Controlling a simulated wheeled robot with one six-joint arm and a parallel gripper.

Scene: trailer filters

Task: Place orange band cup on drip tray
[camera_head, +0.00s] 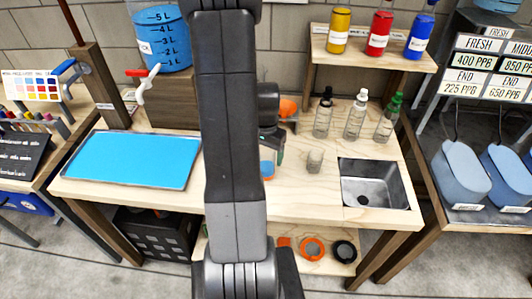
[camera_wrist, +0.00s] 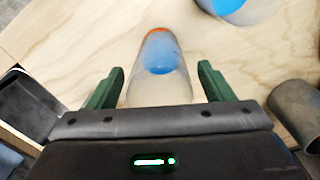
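A clear cup with blue inside and an orange band (camera_wrist: 158,65) lies ahead of my gripper in the wrist view. In the head view, a blue and orange cup (camera_head: 267,170) shows partly behind my arm. My gripper (camera_wrist: 158,88) is open, with one green finger on each side of the cup's near part; contact cannot be told. In the head view my gripper (camera_head: 276,146) is partly hidden by the arm. A shallow tray with a grey rim and blue surface (camera_head: 130,160) lies on the left of the table; I cannot tell if it is the drip tray.
Several dropper bottles (camera_head: 354,116) stand behind. A blue-filled container (camera_head: 160,38) with a tap stands at the back left. The wrist view shows a grey cylinder (camera_wrist: 297,112) at right.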

